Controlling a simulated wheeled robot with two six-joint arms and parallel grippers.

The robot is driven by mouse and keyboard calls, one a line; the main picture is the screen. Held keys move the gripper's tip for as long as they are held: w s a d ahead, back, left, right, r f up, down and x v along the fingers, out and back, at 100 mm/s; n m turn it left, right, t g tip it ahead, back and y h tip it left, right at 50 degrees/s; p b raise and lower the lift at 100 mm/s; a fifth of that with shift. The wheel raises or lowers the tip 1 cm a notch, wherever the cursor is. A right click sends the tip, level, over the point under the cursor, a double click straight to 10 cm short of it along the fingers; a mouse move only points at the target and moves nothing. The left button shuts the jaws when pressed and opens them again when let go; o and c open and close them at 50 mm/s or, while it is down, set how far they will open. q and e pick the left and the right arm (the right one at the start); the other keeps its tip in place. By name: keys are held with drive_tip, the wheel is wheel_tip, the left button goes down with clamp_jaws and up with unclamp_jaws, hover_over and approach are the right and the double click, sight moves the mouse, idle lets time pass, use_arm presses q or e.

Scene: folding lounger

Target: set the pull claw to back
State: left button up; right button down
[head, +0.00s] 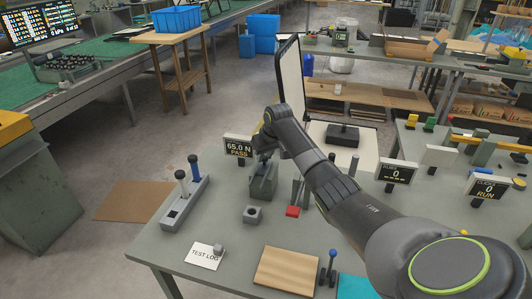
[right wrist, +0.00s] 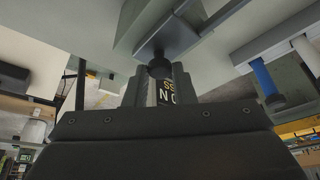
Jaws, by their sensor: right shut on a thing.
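My right gripper (head: 264,152) reaches down over the grey-green test fixture (head: 263,182) on the bench. In the right wrist view its fingers (right wrist: 160,88) are shut on a small dark part with a round black end (right wrist: 160,68), which meets a grey plate (right wrist: 168,36). This held part seems to be the pull claw; the gripper and arm hide most of it in the head view. The display (head: 238,148) beside the fixture reads 65.0 N PASS. I cannot tell the claw's exact position. My left gripper is not in view.
More displays (head: 396,172) stand at the right.

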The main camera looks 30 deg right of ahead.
drive_tip(key=shift+d+r, duration=0.2)
drive_tip(key=c, duration=1.6)
unclamp_jaws()
drive_tip(key=shift+w+a, duration=0.1)
drive_tip(key=o, duration=0.4)
drive_tip(key=shift+f, duration=0.1)
drive_tip(key=shift+c, duration=0.2)
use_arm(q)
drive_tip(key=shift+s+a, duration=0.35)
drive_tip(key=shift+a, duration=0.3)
use_arm(e)
drive_tip(key=shift+d, duration=0.2)
drive_tip(key=shift+a, duration=0.1)
drive_tip(key=shift+s+r, duration=0.3)
drive_tip(key=shift+r, duration=0.2)
use_arm(q)
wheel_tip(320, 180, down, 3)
drive_tip(key=b, duration=0.3)
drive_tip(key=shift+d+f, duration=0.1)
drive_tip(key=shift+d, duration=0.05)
use_arm(e)
drive_tip(key=v, duration=1.6)
drive_tip(key=shift+s, duration=0.2)
drive_tip(key=shift+r, duration=0.1)
